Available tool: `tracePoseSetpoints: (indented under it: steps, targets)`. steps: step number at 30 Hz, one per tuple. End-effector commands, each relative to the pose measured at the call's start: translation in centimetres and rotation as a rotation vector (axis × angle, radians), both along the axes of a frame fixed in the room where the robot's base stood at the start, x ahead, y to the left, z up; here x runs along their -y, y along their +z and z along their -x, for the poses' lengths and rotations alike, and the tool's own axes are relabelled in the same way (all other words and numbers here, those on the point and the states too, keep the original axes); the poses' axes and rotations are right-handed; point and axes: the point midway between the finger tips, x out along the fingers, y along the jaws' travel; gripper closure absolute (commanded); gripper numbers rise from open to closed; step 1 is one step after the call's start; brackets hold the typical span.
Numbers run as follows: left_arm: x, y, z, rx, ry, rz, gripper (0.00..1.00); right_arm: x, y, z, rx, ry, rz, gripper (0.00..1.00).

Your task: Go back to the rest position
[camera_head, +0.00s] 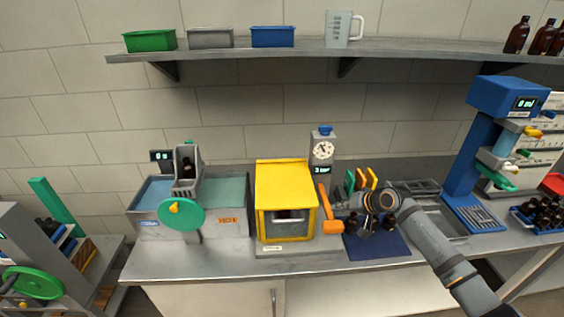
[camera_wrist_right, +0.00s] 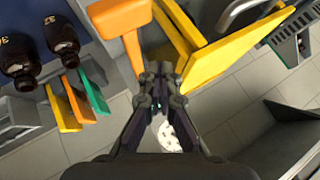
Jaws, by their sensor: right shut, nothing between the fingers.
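My right arm comes in from the lower right in the head view. Its gripper shows end-on above the blue mat (camera_head: 385,246), and in the wrist view its fingers (camera_wrist_right: 160,72) are closed together with nothing between them. Dark amber bottles stand on the mat beneath and beside the gripper in the head view, partly hidden by it. In the wrist view, two of them, a nearer bottle (camera_wrist_right: 62,40) and another bottle (camera_wrist_right: 18,62), stand left of the fingers, apart from them. My left gripper is not in view.
An orange handle (camera_head: 331,222) is close left of the gripper, beside the yellow box (camera_head: 286,180). Green and orange upright pieces (camera_head: 361,180) stand behind it. A blue machine (camera_head: 468,150) stands to the right. A shelf (camera_head: 240,52) runs above.

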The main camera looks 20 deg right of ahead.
Motion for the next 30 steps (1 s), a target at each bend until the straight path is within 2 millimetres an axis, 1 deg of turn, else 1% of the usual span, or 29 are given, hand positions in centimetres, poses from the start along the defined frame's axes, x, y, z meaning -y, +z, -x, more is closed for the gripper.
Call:
tracePoseSetpoints:
  steps: [2,4,5,8,9,10,12,16,18,21,24,29,30]
  targets:
    - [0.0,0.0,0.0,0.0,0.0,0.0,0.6,-0.2,-0.2,0.1,-0.003,0.004,0.003,1.0]
    - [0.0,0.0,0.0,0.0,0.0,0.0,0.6,-1.3,-1.2,1.0,-0.019,0.032,0.021,1.0]
    - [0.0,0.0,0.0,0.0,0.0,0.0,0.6,-2.2,-1.9,1.6,-0.03,0.053,0.036,1.0]
    - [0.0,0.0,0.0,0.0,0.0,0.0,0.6,-6.2,-5.2,5.3,-0.085,0.157,0.124,1.0]
    - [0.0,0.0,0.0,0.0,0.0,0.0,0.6,-7.9,-6.3,7.1,-0.105,0.201,0.165,1.0]
    - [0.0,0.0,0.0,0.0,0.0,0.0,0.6,-8.9,-7.1,8.4,-0.119,0.23,0.197,1.0]
    - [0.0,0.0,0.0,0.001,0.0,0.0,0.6,-10.9,-8.2,11.3,-0.148,0.286,0.261,1.0]
    - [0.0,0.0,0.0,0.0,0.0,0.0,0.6,-13.3,-9.1,16.1,-0.195,0.351,0.367,1.0]
    - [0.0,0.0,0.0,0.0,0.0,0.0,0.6,-14.0,-9.1,18.6,-0.222,0.369,0.419,1.0]
    - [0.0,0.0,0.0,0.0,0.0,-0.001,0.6,-14.4,-8.6,21.7,-0.261,0.377,0.483,1.0]
    - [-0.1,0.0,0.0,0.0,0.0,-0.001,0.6,-14.2,-7.8,24.5,-0.303,0.369,0.537,1.0]
    - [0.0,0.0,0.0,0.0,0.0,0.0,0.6,-13.3,-6.3,28.4,-0.375,0.337,0.604,1.0]
    - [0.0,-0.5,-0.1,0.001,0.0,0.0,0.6,-13.1,-8.1,27.8,-0.378,0.341,0.604,1.0]
